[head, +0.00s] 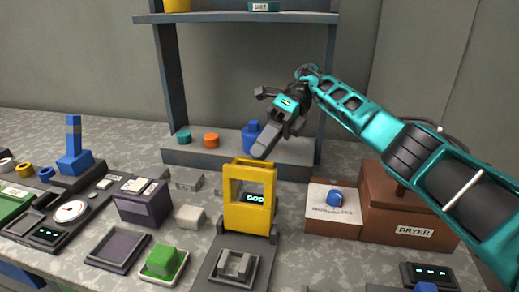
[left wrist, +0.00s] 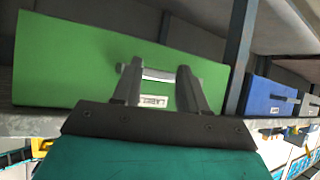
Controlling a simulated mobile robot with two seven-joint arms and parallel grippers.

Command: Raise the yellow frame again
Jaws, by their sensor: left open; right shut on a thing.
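The yellow frame (head: 248,220) stands upright at the back of a dark base (head: 214,262) in the middle of the bench. Lit digits show through its window. A grey notched block (head: 236,264) sits on the base in front of it. My right gripper (head: 262,153) reaches down from the upper right and is shut on the frame's top edge; its fingertips partly cover the exact contact. My left gripper (left wrist: 157,85) is open and empty in the left wrist view, in front of a green box file. It is not seen in the head view.
A brown dryer (head: 415,233) and a box with a blue knob (head: 334,226) stand to the right. A green-topped block (head: 163,262), a purple tray (head: 117,250) and a purple box (head: 142,205) are left of the base. A shelf unit (head: 168,90) stands behind.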

